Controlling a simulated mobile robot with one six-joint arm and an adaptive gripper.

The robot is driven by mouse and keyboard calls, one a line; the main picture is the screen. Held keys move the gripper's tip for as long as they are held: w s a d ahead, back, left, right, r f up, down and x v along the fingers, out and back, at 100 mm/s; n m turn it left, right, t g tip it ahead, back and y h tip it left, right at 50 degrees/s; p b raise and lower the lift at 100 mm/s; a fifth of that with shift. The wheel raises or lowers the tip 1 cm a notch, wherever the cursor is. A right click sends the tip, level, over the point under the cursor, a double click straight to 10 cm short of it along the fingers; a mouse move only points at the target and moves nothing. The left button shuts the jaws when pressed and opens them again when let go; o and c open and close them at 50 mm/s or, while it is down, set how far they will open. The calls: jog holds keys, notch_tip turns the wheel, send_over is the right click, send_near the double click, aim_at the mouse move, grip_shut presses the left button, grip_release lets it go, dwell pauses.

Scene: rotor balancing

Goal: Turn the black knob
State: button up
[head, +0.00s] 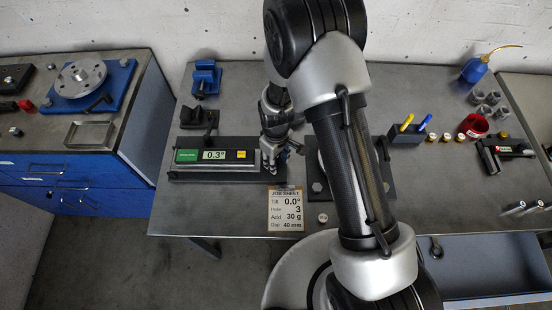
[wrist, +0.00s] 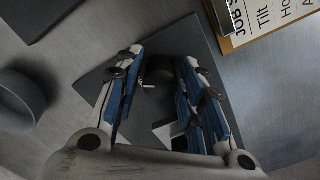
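The black knob (wrist: 158,68) is at the right end of a dark device plate (wrist: 184,40). In the wrist view it stands between my fingertips. My gripper (wrist: 160,62) has its two blue-padded fingers apart, one on each side of the knob. I cannot tell whether the pads touch it. In the head view my gripper (head: 270,160) points down at the right end of the tilt device (head: 225,172), and the knob is hidden there. The device's display (head: 214,155) reads 0.3°, between a green and a yellow patch.
A job sheet (head: 286,210) in front of the device lists Tilt 0.0°, Hole 3, Add 30 g, Gap 40 mm. A blue clamp (head: 206,78) stands behind. A blue-based disc fixture (head: 82,78) is on the left bench. A red cup (head: 473,126) stands right.

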notch_tip(320, 180, up, 12)
dwell(0.5)
jog(key=shift+r, duration=0.1)
jog(key=s+d+r+m+t+b, duration=0.1)
jog(key=s+d+r+m, duration=0.2)
jog(key=r, duration=0.5)
jog(key=s+d+r+m+t, duration=0.1)
jog(key=s+d+r, duration=0.25)
jog(key=r, duration=0.55)
jog(key=s+d+r+m+t+b, duration=0.1)
jog(key=s+d+r+m, duration=0.4)
jog(key=s, duration=0.8)
jog(key=shift+d+r+t, duration=0.6)
jog(key=shift+r+t, duration=0.05)
jog(key=shift+t, duration=0.15)
